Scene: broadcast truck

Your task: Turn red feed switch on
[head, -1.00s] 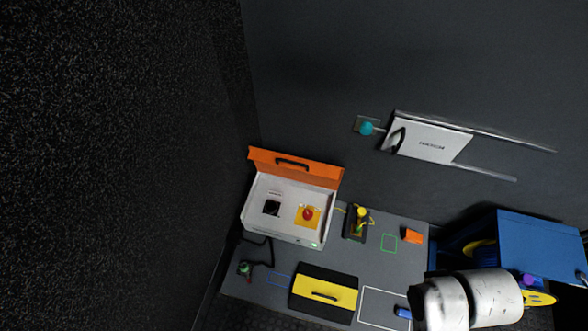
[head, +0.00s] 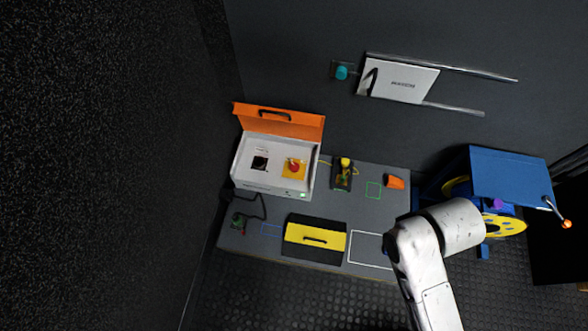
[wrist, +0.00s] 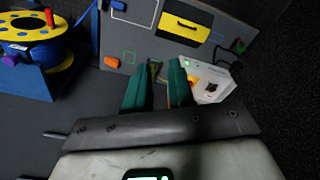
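A white box (head: 240,170) with its orange lid (head: 280,121) raised stands at the back left of the grey bench in the head view. Inside it a red knob (head: 294,168) sits on a yellow plate, beside a black part (head: 260,162). I cannot tell the knob's on or off position. The box also shows in the wrist view (wrist: 212,91), partly behind a finger; the red knob is not clearly visible there. My gripper (wrist: 158,82) shows two green fingers spread apart with a gap and nothing held. The gripper is out of the head view.
The grey bench (head: 390,225) also carries a yellow-and-black case (head: 315,237), a yellow-topped device (head: 343,172) and an orange piece (head: 395,182). A blue reel stand (head: 510,175) is at right. A white sliding panel (head: 400,79) is above. Dark ribbed floor in front is clear.

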